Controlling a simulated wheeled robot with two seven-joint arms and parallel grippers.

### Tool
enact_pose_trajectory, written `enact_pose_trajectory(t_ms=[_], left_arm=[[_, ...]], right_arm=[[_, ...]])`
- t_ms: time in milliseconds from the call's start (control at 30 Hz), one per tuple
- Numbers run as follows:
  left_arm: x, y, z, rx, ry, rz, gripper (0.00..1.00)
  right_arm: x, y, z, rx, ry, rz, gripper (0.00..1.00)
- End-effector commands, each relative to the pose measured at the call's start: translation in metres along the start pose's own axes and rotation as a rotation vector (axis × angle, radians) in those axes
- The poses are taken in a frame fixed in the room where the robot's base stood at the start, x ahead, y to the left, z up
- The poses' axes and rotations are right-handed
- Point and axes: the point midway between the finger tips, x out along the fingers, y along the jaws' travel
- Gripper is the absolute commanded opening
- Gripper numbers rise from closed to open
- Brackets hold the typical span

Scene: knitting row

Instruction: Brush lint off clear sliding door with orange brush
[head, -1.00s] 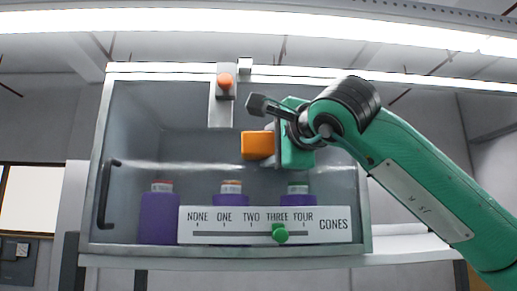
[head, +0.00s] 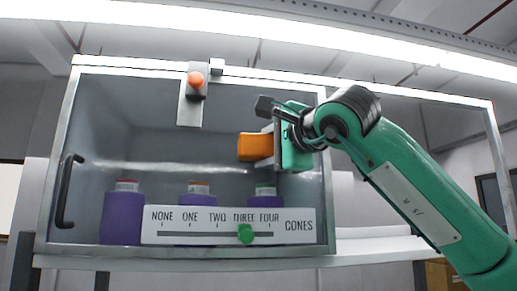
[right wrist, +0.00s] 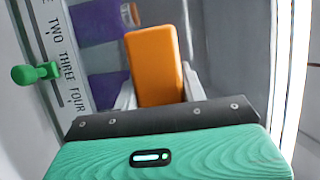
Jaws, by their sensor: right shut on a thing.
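The clear sliding door (head: 110,110) fronts a grey cabinet and has a dark handle (head: 66,190) at its left. My right gripper (head: 268,147) is shut on the orange brush (head: 250,147) in front of the door's right part, above the third cone. In the right wrist view the brush (right wrist: 155,62) stands between the two pale fingers (right wrist: 160,95). I cannot tell whether the brush touches the door. A pale streak crosses the door at mid-height; I cannot tell if it is lint or glare. My left gripper is out of view.
A white CONES panel (head: 190,240) with a green slider knob (head: 245,233) sits low on the front. An orange-knobbed latch (head: 192,98) is at the top. Purple cones (head: 122,222) stand inside. Open frame and a white shelf (head: 375,247) lie to the right.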

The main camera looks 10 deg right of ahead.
Motion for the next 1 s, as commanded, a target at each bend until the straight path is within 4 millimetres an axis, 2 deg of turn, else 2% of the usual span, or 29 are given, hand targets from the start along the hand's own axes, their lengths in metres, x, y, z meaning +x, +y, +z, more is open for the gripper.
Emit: enact_pose_trajectory(t_ms=[200, 467, 800, 1000], left_arm=[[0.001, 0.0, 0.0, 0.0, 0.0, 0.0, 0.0], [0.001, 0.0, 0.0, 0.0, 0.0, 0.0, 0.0], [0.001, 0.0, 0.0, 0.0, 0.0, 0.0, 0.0], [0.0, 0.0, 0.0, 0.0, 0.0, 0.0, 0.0]], right_arm=[[-0.007, 0.001, -0.02, 0.003, 0.003, 0.001, 0.23], [-0.011, 0.0, -0.028, 0.001, 0.002, 0.0, 0.23], [-0.022, 0.0, -0.054, 0.003, 0.003, 0.0, 0.23], [-0.023, 0.0, -0.056, 0.001, 0.001, 0.001, 0.23]])
